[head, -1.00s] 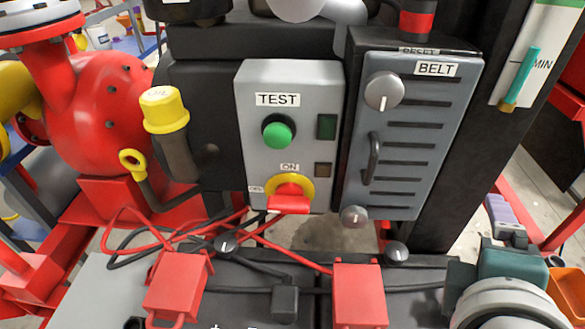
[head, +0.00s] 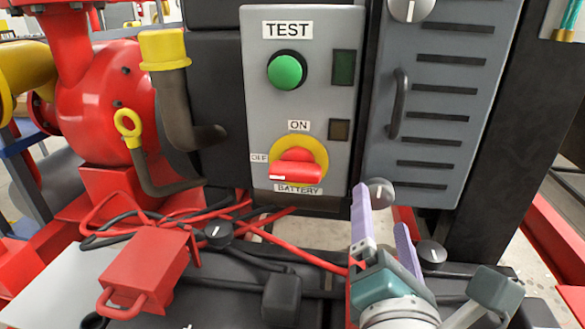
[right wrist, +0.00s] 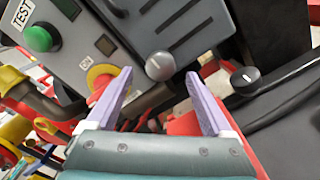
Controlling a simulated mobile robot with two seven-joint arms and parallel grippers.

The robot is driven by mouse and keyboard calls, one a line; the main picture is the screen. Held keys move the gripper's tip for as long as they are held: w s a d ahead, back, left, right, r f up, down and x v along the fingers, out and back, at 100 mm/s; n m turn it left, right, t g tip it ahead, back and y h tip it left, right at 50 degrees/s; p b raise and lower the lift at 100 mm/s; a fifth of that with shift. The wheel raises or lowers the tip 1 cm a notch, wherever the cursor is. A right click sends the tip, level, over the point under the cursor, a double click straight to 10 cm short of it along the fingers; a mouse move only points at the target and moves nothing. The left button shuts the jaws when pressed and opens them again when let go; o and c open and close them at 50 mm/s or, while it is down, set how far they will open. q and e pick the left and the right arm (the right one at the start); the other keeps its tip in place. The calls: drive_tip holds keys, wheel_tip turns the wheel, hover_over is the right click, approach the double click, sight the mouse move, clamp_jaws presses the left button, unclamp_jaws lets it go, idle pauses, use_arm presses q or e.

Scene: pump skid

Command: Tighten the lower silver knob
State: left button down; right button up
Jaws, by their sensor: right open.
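The lower silver knob (head: 379,192) sits at the bottom left corner of the grey vented belt panel (head: 440,190). In the head view it shows just past my right gripper's fingertips. The right wrist view shows the same knob (right wrist: 160,66) whole, with its pale pointer line, ahead of and between the two lilac fingers. My right gripper (head: 381,205) is open and empty, apart from the knob as far as I can tell. The upper silver knob (head: 411,8) is cut by the top edge of the head view. My left gripper is not in view.
Left of the belt panel stands the test panel with a green button (head: 286,70) and a red battery switch (head: 296,166). Dark knobs (head: 432,254) sit on the black battery tops below. A red clamp (head: 146,268) and red and black cables lie at the left.

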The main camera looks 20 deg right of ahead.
sight(380, 198)
drive_tip(key=shift+x, duration=1.75)
drive_tip(key=shift+c, duration=0.3)
clamp_jaws()
